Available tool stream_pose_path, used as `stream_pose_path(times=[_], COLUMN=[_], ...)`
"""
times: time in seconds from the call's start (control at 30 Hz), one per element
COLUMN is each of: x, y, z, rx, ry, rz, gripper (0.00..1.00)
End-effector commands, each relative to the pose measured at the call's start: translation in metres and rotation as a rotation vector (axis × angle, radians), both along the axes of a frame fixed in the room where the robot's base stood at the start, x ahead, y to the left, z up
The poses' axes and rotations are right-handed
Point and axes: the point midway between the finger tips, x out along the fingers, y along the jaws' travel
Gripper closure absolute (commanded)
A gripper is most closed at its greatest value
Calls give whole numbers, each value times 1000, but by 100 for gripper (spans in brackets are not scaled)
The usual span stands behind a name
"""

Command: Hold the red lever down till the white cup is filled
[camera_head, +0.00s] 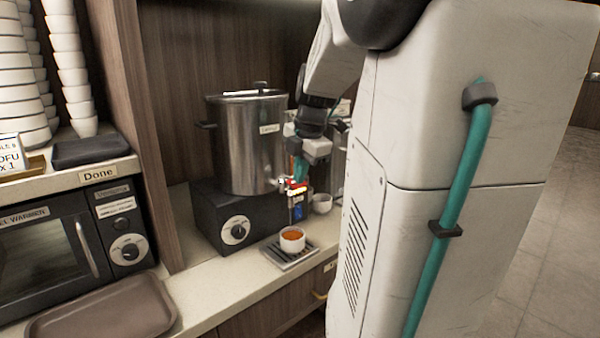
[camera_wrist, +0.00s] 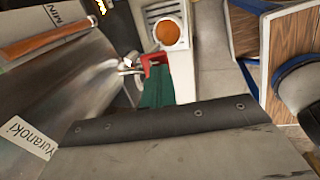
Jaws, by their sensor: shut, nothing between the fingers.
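The white cup (camera_head: 292,240) stands upright on a small metal drip tray under the tap of the steel urn (camera_head: 245,145). Orange-brown liquid shows inside it, close to the rim. The wrist view shows the cup (camera_wrist: 168,33) from above with a wide orange disc of liquid. The red lever (camera_head: 293,184) is on the urn's tap, and shows in the wrist view (camera_wrist: 153,59) too. My gripper (camera_head: 298,170) is shut and empty, its teal fingers (camera_wrist: 157,88) right at the lever and seemingly touching it. I cannot tell whether liquid is running.
The drip tray (camera_head: 290,262) sits on a pale counter. Another white cup (camera_head: 321,204) stands behind. A dark base with a knob (camera_head: 236,231) carries the urn. At left are a brown tray (camera_head: 105,310), a warmer (camera_head: 45,250), a "Done" shelf (camera_head: 98,174) and stacked bowls (camera_head: 70,65).

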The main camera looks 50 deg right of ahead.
Motion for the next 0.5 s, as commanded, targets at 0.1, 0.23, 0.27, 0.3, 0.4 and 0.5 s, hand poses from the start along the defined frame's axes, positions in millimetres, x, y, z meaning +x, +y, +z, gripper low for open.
stream_pose_path(times=[0.1,0.23,0.27,0.3,0.4,0.5], x=[0,0,0,0,0,0], y=[0,0,0,0,0,0], z=[3,9,11,13,15,16], rx=[0,0,0,-1,0,0], ry=[0,-1,-1,-1,0,0], rz=[0,0,0,0,0,0], gripper=[100,100,100,100,100,100])
